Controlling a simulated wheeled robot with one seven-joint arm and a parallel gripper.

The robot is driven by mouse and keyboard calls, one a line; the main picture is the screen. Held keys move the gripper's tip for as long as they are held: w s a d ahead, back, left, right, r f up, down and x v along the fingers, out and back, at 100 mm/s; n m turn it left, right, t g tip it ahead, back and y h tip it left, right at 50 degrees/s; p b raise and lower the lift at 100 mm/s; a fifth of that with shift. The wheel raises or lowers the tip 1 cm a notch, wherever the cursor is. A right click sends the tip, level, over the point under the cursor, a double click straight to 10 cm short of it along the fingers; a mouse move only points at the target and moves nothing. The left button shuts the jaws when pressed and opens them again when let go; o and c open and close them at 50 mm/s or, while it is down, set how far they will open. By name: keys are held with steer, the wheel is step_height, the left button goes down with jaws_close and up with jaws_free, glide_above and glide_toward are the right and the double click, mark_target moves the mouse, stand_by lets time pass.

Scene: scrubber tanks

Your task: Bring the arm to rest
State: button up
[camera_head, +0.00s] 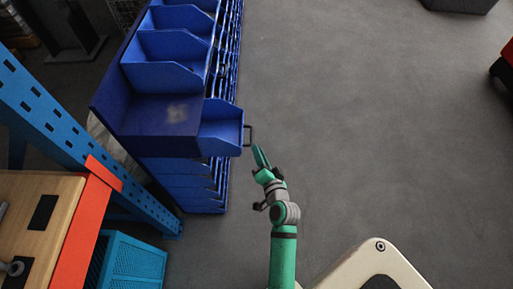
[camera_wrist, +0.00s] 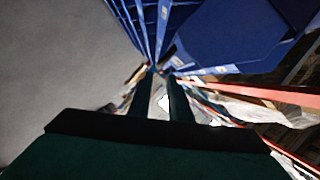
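My green arm (camera_head: 283,255) reaches up from the bottom of the head view, over the grey floor. My gripper (camera_head: 259,158) is at its upper end, just below and right of the dark handle (camera_head: 248,135) of a blue drawer (camera_head: 222,131). In the head view the gripper appears apart from the handle. In the wrist view my gripper (camera_wrist: 160,80) shows two dark green fingers with a narrow gap between them. Nothing is seen held in the gap.
The drawer sticks out from a blue bin cabinet (camera_head: 160,112). A wooden-topped bench (camera_head: 35,225) with an orange edge, a blue upright (camera_head: 60,125) and a teal crate (camera_head: 133,262) stand at left. The floor (camera_head: 380,130) to the right is clear.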

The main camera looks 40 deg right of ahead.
steer(key=shift+s, duration=0.25)
stand_by(0.3)
steer(key=s+a+f+n, duration=0.3)
steer(key=s+a+n, duration=0.3)
steer(key=s+a, duration=0.75)
steer(key=s+a+r+n+y, duration=0.2)
steer(key=s+a+r+n, duration=0.2)
steer(key=a, duration=0.4)
steer(key=s+a+r+n+y, duration=0.2)
steer(key=s+a+r+n, duration=0.3)
steer(key=s+a, duration=0.3)
steer(key=shift+s+r+t+y, duration=0.3)
steer(key=shift+s+r+y, duration=0.15)
steer(key=shift+s, duration=0.3)
